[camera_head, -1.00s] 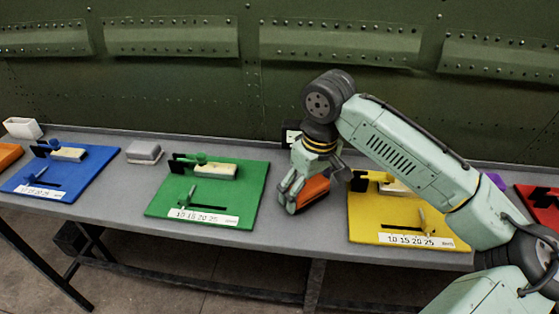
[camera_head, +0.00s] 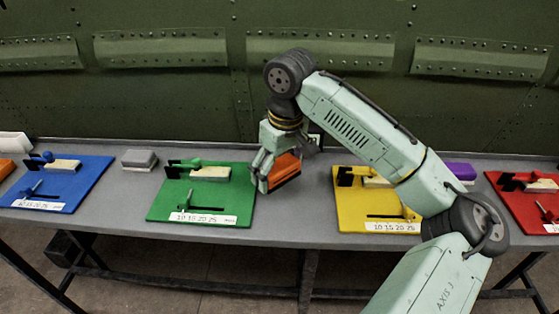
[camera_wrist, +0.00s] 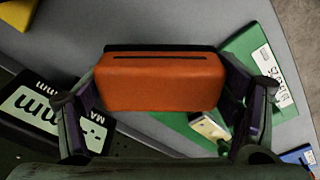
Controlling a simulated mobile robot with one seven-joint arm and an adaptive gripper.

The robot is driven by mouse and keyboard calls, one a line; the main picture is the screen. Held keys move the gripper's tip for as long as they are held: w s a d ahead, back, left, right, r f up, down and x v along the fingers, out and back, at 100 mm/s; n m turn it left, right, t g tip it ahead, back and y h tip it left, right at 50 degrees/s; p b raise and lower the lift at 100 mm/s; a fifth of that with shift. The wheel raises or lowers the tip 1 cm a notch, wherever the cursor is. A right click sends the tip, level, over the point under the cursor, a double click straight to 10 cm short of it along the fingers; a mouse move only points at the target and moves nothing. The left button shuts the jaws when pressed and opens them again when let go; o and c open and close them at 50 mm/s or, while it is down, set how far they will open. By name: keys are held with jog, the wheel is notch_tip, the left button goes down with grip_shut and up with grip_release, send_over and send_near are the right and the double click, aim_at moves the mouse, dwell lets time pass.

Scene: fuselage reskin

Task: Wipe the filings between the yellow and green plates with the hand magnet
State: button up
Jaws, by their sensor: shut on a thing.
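My gripper (camera_head: 264,180) is shut on an orange block, the hand magnet (camera_head: 284,171), at the right edge of the green plate (camera_head: 236,206). In the wrist view the orange magnet (camera_wrist: 160,80) sits between the two fingers (camera_wrist: 160,115). The yellow plate (camera_head: 350,205) lies to the right, with bare grey bench between it and the magnet. Its corner also shows in the wrist view (camera_wrist: 17,12). The green plate shows at right in the wrist view (camera_wrist: 240,45). I cannot make out filings in these frames. Whether the magnet touches the bench is unclear.
The grey bench (camera_head: 310,222) runs along a green riveted fuselage panel (camera_head: 150,100). A blue plate (camera_head: 85,185) and grey block (camera_head: 139,159) are left. A purple block (camera_head: 461,171) and red plate (camera_head: 512,200) are right. A black-and-white label (camera_wrist: 45,108) shows in the wrist view.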

jog(key=shift+r, duration=1.55)
jog(key=shift+s+f, duration=0.1)
